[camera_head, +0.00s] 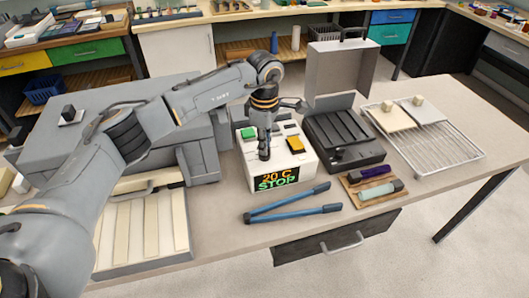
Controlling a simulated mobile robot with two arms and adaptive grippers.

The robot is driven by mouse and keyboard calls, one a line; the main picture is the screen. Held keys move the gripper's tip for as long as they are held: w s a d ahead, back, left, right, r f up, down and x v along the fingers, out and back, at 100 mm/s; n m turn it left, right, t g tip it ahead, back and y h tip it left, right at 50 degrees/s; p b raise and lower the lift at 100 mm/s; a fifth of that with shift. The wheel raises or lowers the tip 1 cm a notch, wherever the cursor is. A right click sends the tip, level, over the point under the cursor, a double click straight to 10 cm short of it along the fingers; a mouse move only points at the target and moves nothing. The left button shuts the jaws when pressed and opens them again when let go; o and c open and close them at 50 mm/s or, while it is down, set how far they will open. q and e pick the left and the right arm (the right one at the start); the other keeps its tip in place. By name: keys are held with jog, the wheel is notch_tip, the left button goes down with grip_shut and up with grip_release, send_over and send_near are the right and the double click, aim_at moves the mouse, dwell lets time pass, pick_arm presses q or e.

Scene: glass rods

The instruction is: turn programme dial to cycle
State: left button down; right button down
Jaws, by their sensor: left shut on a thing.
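The white control box (243,173) stands in the middle of the table. Its front display (276,180) reads "20 C" in orange and "STOP" in green. A green button (248,133) and a yellow button (295,145) are on its top. My left gripper (264,154) points straight down onto the box top between these buttons, with its fingers shut. The fingers cover what they hold; from its place on the panel it appears to be the programme dial, whose pointer and marks I cannot see. My right gripper is not in view.
Long-handled blue tongs (295,205) lie in front of the box. A black slotted case (340,135) with a raised lid stands to its right, then a wire rack (450,145) with pale blocks. A grey furnace-like unit (200,160) and a tray of pale strips (140,228) are left.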

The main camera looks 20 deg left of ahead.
pick_arm(q)
jog(key=m+b, duration=0.3)
jog(key=m, duration=0.1)
jog(key=shift+f+m+b, duration=0.1)
jog(key=shift+m+b, duration=0.25)
jog(key=shift+m, duration=0.05)
jog(key=m+b, duration=0.1)
jog(key=m, duration=0.1)
jog(key=shift+m+b, duration=0.3)
jog(key=m+b, duration=0.1)
jog(key=m, duration=0.1)
jog(key=shift+m, duration=0.4)
jog(key=m+b, duration=0.1)
jog(key=m, duration=0.6)
jog(key=m+b, duration=0.1)
jog(key=m, duration=0.1)
jog(key=shift+r, duration=0.25)
jog(key=shift+m, duration=0.4)
jog(key=c, duration=1.4)
grip_release()
